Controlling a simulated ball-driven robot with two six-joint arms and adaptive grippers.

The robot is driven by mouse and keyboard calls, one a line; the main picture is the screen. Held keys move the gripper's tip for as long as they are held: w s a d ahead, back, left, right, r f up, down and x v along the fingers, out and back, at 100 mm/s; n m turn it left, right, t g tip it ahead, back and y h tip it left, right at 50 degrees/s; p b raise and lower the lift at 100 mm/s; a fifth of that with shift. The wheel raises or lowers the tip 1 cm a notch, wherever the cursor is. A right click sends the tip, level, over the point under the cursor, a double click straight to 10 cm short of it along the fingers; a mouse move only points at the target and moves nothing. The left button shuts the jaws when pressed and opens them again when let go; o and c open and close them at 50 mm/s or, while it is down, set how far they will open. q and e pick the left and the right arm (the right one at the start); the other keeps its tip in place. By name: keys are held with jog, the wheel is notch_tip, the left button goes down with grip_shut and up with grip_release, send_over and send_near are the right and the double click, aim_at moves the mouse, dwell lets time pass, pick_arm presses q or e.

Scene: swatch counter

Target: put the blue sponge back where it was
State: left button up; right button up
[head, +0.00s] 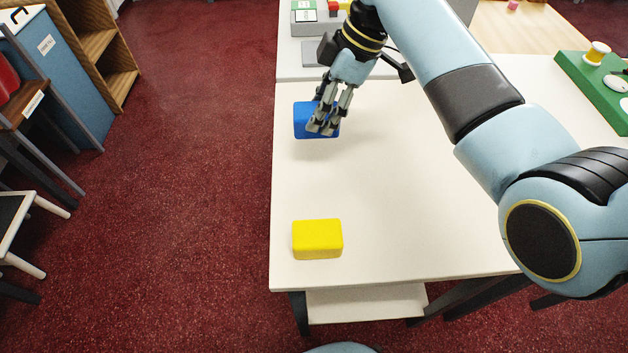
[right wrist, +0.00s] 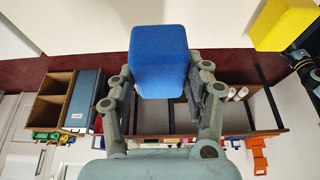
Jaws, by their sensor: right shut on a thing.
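The blue sponge (head: 302,122) is a rounded block near the left edge of the white table, towards its far part in the head view. My right gripper (head: 325,128) comes down over it from above and is shut on it. In the right wrist view the blue sponge (right wrist: 160,60) sits between the two fingers of my right gripper (right wrist: 160,92). The fingers cover part of the sponge in the head view. I cannot tell whether its underside touches the table. My left gripper is not clearly seen in either view.
A yellow sponge (head: 317,240) lies near the table's front left corner; the white table (head: 400,215) is bare between the sponges. A green board (head: 597,95) with a spool stands at the right. A grey device (head: 312,17) stands beyond the blue sponge. Red floor lies left.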

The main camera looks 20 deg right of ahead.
jog(key=s+a+f, duration=0.1)
jog(key=s, duration=0.1)
jog(key=s+a+f+p, duration=0.1)
jog(key=s+f, duration=0.1)
jog(key=s, duration=0.1)
jog(key=s+a+f, duration=0.2)
jog(key=shift+s+p, duration=0.3)
jog(key=shift+s+a+f, duration=0.15)
jog(key=shift+f, duration=0.05)
notch_tip(320, 180, down, 2)
jog(key=shift+f, duration=0.1)
jog(key=shift+f+p, duration=0.35)
jog(key=shift+p, duration=0.1)
jog(key=shift+c, duration=0.4)
jog(key=shift+s+f, duration=0.15)
jog(key=shift+f, duration=0.15)
jog(key=o, duration=1.1)
jog(key=shift+w, duration=0.2)
